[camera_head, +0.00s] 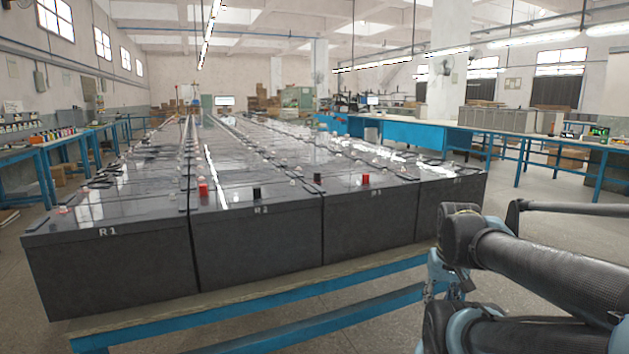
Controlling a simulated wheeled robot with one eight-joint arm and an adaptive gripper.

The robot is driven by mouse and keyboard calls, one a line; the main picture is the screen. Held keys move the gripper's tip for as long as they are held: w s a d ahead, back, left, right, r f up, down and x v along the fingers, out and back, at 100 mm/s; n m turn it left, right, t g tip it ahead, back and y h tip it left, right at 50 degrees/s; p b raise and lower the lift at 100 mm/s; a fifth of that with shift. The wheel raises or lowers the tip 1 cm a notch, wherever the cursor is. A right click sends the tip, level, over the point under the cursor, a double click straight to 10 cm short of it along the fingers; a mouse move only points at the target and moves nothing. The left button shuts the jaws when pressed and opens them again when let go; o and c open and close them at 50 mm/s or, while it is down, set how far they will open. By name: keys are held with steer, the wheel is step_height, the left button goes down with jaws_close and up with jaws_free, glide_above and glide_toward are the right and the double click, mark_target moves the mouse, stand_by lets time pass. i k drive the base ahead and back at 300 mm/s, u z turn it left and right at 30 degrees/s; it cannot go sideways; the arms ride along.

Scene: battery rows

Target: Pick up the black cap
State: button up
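Two small black caps stand upright on the dark battery tops in the head view. One black cap (256,193) is near the front edge of the block marked R2. The other black cap (317,178) is farther right and slightly farther back. My dark arm reaches in from the right edge. A small jointed blue-grey part at its end, which may be my gripper (447,276), is low in front of the right end of the battery row. It is well to the right of both caps and apart from them. Its fingers cannot be made out.
A red cap (203,189) stands left of the nearer black cap, and another red cap (365,179) stands to the right. The batteries rest on a blue-framed bench (290,333). Blue workbenches (400,131) line the back right. Grey floor is open at right.

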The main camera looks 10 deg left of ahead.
mark_target(317, 175)
steer(key=u, duration=2)
steer(key=k, duration=0.75)
steer(key=z, duration=0.9)
steer(key=i, duration=0.5)
